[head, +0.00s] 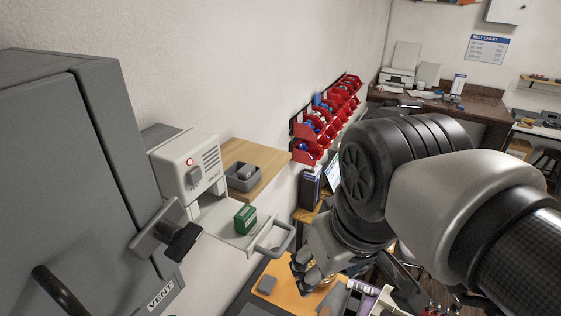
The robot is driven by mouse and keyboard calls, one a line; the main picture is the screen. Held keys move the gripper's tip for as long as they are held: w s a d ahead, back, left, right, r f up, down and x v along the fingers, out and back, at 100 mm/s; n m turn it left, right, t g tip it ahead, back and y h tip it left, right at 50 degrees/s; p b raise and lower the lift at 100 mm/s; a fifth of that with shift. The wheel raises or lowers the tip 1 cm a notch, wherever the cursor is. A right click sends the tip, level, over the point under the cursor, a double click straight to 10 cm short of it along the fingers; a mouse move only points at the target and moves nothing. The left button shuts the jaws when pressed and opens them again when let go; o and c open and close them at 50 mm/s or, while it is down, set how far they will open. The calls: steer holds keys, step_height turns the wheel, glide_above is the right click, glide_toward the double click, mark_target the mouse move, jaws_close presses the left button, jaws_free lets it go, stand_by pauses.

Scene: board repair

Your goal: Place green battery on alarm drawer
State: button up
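The alarm unit (188,165) is a white box on the wall with a lit red lamp and a speaker grille. Its pale drawer (217,227) is pulled out below it, with a looped handle at the front. The green battery (245,218) stands on the drawer, near the handle end. My gripper (308,278) is to the right of the drawer and lower in the picture, apart from the battery. My arm partly hides it, and its finger opening is not clear.
A grey cabinet (60,150) with a protruding handle stands close at left. A grey bin (243,177) sits on a wooden shelf (268,163) behind the drawer. Red bins (305,153) line the wall. An orange mat (284,290) lies below.

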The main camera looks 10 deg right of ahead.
steer(key=s+d+f+m+t, duration=0.1)
steer(key=s+f+m, duration=0.1)
steer(key=s+f, duration=0.2)
step_height(320, 180, down, 2)
steer(key=shift+d, duration=0.3)
step_height(320, 180, down, 29)
steer(key=b, duration=2.9)
steer(key=shift+f, duration=0.1)
